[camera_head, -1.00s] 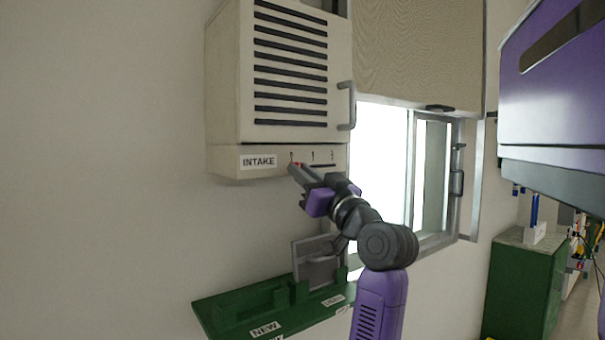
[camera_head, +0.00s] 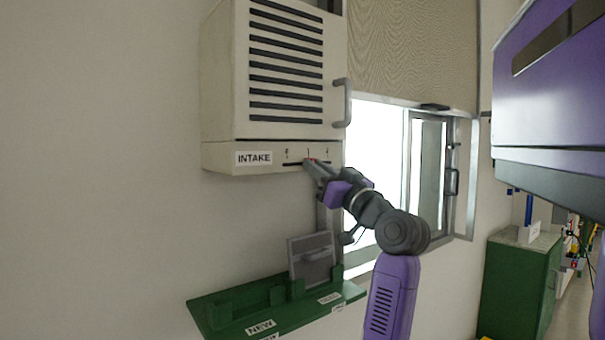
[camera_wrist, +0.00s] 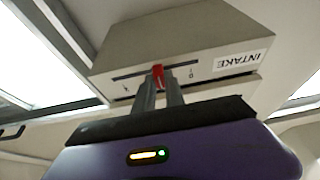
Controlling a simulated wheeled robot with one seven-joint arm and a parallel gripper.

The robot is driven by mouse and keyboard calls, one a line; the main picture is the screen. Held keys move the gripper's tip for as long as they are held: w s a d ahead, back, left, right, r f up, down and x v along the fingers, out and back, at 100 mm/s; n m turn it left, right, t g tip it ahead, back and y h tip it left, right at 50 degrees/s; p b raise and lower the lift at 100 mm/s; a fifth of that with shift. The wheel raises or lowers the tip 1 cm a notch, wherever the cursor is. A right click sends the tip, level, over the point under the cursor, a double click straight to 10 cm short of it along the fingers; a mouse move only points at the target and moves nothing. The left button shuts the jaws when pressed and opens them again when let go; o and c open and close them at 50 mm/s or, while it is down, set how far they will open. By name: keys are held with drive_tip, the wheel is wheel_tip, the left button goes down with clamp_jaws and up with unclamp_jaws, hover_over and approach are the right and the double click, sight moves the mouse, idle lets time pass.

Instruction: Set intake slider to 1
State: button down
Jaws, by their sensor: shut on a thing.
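The intake slider is a red knob (camera_wrist: 158,72) in a dark horizontal slot on the lower strip of the cream intake unit (camera_head: 218,80). It shows as a small red spot (camera_head: 309,159) in the head view. My gripper (camera_wrist: 160,92) is shut on the knob, with a finger on each side. In the head view my gripper (camera_head: 309,163) reaches up to the strip from the lower right. The knob stands near the middle of the slot, at the middle mark. In the wrist view that mark is hidden behind the knob, while the end marks show on either side.
A green shelf (camera_head: 225,318) with labels and a grey framed panel (camera_head: 311,262) sits on the wall below. A window (camera_head: 430,170) with a blind (camera_head: 410,50) is to the right. A green cabinet (camera_head: 522,285) stands further right. The wall at left is clear.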

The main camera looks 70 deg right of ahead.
drive_tip(key=shift+s+d, duration=0.2)
drive_tip(key=shift+d, duration=0.2)
drive_tip(key=c, duration=1.4)
unclamp_jaws()
drive_tip(key=b+v, duration=0.2)
drive_tip(key=v, duration=0.6)
